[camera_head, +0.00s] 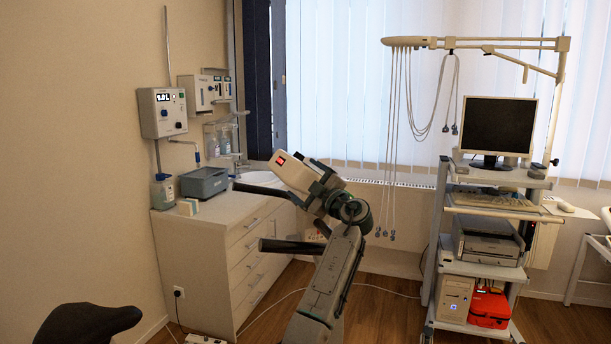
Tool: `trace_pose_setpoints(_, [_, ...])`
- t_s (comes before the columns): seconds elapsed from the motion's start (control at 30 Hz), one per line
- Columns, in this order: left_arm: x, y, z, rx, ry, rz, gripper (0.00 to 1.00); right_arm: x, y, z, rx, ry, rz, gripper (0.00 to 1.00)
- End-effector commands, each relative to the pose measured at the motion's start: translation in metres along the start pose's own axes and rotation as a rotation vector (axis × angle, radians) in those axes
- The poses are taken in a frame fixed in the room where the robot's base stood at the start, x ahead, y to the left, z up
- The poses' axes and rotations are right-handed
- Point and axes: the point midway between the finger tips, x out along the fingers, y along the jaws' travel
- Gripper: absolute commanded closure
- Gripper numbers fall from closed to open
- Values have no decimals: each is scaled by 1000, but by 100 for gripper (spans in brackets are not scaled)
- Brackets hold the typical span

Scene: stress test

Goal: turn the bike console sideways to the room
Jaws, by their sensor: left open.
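The exercise bike's console (300,175) is a pale box with a small red patch. It sits tilted on the bike's grey column (336,278), in the middle of the view. A dark round joint (354,211) is just below and right of it. Two dark handlebar grips stick out to the left: an upper one (262,189) and a lower one (290,246). A black saddle (90,323) shows at the bottom left. I cannot make out either of my grippers or arms in this view, and nothing visibly touches the console.
A white cabinet (262,258) with drawers stands behind the bike, bearing a grey bin (204,182). A medical cart (470,238) with a monitor (498,126) is to the right, with electrode leads (395,120) hanging nearby. Open wood floor (385,315) with a white cable lies between.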

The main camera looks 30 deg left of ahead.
Motion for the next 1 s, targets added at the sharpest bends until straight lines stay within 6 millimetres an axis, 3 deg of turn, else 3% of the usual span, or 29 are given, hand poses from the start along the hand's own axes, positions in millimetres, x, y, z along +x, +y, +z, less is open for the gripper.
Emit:
trace_pose_setpoints(0.3, [2, -1, 0, 0, 0, 0, 14, -1, 0, 0, 0, 0, 0, 100])
trace_pose_setpoints(0.6, [2, -1, 0, 1, 0, 0, 73, -1, 0, 0, 0, 0, 0, 100])
trace_pose_setpoints(0.77, [4, -5, 1, -3, -11, 6, 75, 6, 0, 1, 0, 0, 0, 100])
trace_pose_setpoints(1.0, [18, -18, -3, -34, -108, 77, 75, 41, -3, 4, 0, 0, 0, 100])
